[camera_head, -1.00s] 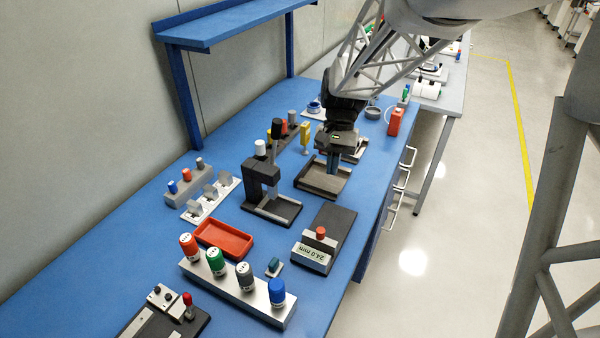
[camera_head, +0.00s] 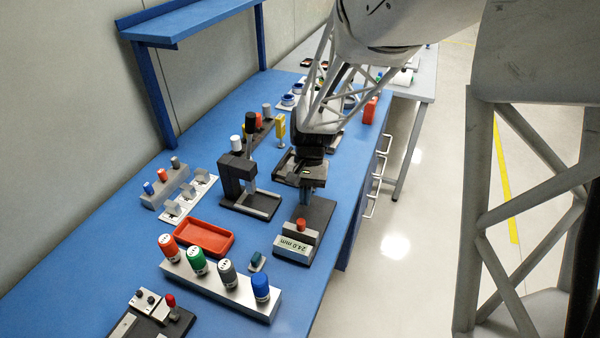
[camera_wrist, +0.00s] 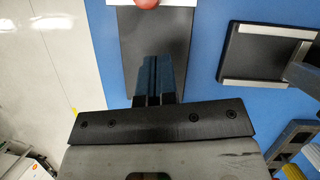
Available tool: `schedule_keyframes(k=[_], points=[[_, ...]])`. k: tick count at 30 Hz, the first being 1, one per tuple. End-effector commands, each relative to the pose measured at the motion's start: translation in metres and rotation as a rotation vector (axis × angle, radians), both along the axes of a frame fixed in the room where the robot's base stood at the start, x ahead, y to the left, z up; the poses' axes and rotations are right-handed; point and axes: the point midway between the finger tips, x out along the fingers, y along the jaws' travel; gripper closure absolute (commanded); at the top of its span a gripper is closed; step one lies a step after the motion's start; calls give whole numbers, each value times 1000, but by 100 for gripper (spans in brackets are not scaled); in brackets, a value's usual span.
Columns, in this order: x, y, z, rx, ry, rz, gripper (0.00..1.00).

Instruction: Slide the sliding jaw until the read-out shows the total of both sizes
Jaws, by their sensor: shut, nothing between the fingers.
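The measuring device has a dark base plate (camera_head: 318,214) and a grey sliding jaw with a red knob (camera_head: 300,225) at its near end. The read-out (camera_head: 293,246) on the jaw's front shows 24.0 mm. My gripper (camera_head: 306,196) is shut and empty above the far part of the base plate, apart from the red knob. In the wrist view my gripper's fingers (camera_wrist: 151,80) are together over the dark plate (camera_wrist: 156,40). The red knob (camera_wrist: 146,3) is cut off at the top edge there.
A black press-like stand (camera_head: 240,180) is just left of the device.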

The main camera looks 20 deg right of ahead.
Motion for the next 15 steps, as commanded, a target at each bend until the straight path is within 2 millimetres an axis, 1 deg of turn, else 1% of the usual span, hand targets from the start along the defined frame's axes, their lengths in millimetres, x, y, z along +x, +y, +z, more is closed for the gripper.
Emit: schedule_keyframes(k=[1,6,10,15], points=[[-5,4,3,0,-3,1,100],[-18,13,3,0,-4,2,100],[-25,17,3,0,-3,1,100],[-29,20,3,-1,-3,1,100]])
